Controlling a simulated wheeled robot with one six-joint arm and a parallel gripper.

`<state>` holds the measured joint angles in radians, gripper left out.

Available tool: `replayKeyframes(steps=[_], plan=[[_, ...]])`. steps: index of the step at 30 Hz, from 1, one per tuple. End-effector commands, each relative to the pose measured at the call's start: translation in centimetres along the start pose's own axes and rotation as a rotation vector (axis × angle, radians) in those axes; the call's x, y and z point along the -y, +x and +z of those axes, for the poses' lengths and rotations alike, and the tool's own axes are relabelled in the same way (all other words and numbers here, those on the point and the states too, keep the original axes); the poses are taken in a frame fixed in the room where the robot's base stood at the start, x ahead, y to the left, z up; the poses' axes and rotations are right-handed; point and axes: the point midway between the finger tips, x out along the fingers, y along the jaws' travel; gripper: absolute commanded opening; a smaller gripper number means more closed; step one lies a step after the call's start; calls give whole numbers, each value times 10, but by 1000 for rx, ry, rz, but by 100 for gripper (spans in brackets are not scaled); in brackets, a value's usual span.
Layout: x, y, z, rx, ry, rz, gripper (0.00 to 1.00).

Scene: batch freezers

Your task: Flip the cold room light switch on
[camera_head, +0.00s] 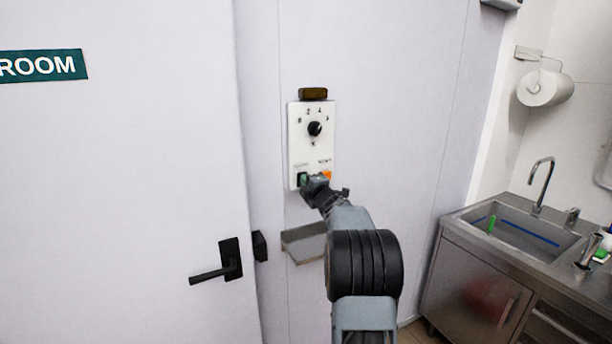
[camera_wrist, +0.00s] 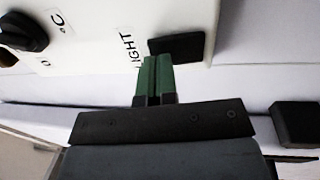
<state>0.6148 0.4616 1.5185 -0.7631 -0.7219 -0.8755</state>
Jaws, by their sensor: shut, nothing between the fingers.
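The white control panel (camera_head: 298,140) is on the wall right of the door. The light switch (camera_wrist: 178,46) is a black rocker beside the word LIGHT, low on the panel; in the head view the switch (camera_head: 302,177) is partly covered by my gripper. My gripper (camera_head: 309,182) is shut and empty, its green fingertips (camera_wrist: 154,66) right by the switch edge and the label. I cannot tell whether they touch the rocker, nor which way it is tipped.
A black knob (camera_head: 315,129) and an orange element (camera_head: 327,175) are on the same panel. A metal shelf (camera_head: 305,243) juts out below it. The door handle (camera_head: 228,262) is to the left. A steel sink (camera_head: 515,235) stands at the right.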

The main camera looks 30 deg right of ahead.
Motion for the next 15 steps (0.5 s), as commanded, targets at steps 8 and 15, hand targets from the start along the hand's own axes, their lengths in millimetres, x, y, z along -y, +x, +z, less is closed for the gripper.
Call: replayKeyframes(steps=[8, 15], plan=[[0, 9, 0, 1, -1, 0, 0], [0, 9, 0, 1, -1, 0, 0]])
